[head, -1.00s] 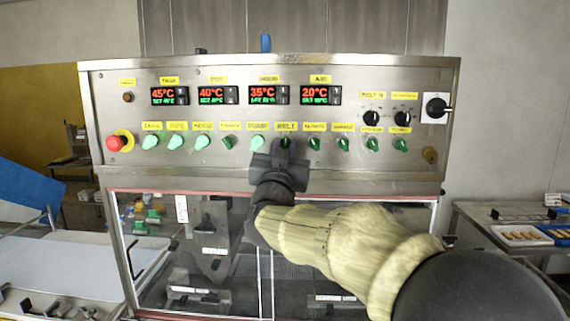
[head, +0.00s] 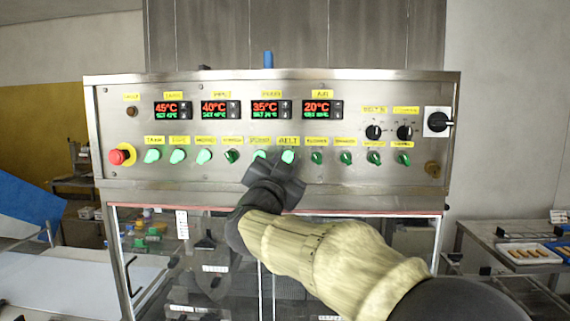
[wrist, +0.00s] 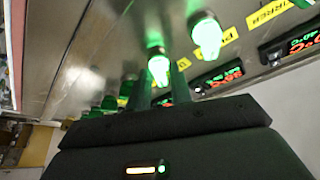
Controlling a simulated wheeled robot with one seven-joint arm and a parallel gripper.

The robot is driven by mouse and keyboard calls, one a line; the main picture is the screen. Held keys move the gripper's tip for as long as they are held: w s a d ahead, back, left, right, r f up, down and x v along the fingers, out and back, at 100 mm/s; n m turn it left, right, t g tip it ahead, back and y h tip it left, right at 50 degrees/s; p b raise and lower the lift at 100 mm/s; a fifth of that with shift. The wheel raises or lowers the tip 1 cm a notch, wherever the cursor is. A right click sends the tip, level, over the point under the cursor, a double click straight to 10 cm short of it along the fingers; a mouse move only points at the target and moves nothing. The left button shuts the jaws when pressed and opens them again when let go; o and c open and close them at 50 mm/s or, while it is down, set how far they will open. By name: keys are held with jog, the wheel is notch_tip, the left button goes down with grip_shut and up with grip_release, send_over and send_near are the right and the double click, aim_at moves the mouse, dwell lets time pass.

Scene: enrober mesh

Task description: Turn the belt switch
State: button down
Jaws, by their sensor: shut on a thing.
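The belt switch (head: 288,156) is a green knob under the yellow BELT label (head: 288,141) on the steel control panel, and it glows bright green. My gripper (head: 281,165) reaches up to it from below, rolled to a tilt. In the wrist view the two dark fingers of my gripper (wrist: 160,76) stand on either side of the glowing belt switch (wrist: 158,68) and are shut on it.
A row of similar switches runs along the panel; the pump switch (head: 260,155) beside it is lit. A red emergency button (head: 121,154) is at the left end. Black rotary knobs (head: 373,132) and a main switch (head: 438,122) are at the right. Glass doors lie below.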

jog(key=c, duration=1.5)
grip_release()
jog(key=shift+s+f, duration=0.1)
jog(key=b+v, duration=0.5)
jog(key=v, duration=1.2)
jog(key=shift+s, duration=0.1)
